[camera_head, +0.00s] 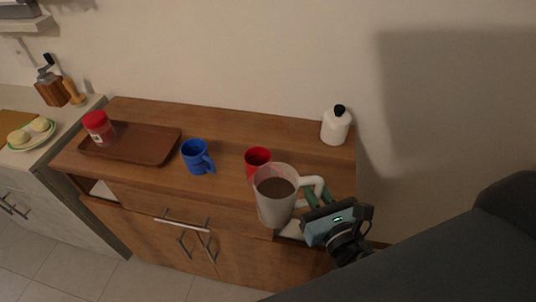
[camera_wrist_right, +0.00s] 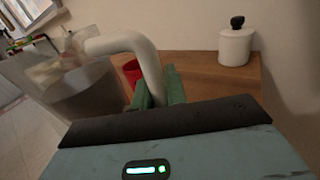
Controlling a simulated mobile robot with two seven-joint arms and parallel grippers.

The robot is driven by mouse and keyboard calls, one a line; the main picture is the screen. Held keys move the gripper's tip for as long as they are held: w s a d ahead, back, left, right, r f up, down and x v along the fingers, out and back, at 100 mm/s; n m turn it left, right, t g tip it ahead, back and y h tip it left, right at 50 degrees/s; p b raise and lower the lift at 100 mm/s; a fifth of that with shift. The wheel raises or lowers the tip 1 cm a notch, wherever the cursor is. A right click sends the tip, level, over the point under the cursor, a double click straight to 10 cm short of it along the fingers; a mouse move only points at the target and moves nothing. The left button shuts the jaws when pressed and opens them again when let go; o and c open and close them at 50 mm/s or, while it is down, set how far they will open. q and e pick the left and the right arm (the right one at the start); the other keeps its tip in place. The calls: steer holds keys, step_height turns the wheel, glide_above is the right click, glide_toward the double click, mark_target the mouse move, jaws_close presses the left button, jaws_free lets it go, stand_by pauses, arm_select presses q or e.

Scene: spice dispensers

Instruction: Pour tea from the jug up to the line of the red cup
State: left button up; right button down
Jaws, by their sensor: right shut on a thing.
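A translucent jug (camera_head: 274,207) with dark tea inside and a white handle is held near the front edge of the wooden cabinet. My right gripper (camera_head: 314,200) is shut on the jug's handle; in the right wrist view its green fingers (camera_wrist_right: 158,88) are at the white handle (camera_wrist_right: 138,45), with the jug (camera_wrist_right: 88,95) at the left. The red cup (camera_head: 257,157) stands on the cabinet top just behind the jug, which hides its lower part. The cup also shows partly in the right wrist view (camera_wrist_right: 131,70), behind the handle. The cup's line is not visible. My left gripper is not in view.
A blue cup (camera_head: 196,157) stands left of the red cup. A white bottle with a black cap (camera_head: 335,126) stands at the back right. Bare cabinet top lies behind the cups.

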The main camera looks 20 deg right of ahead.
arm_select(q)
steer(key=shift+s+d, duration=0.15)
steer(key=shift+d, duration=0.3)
arm_select(e)
steer(key=shift+s+d+r, duration=0.1)
steer(key=shift+d, duration=0.35)
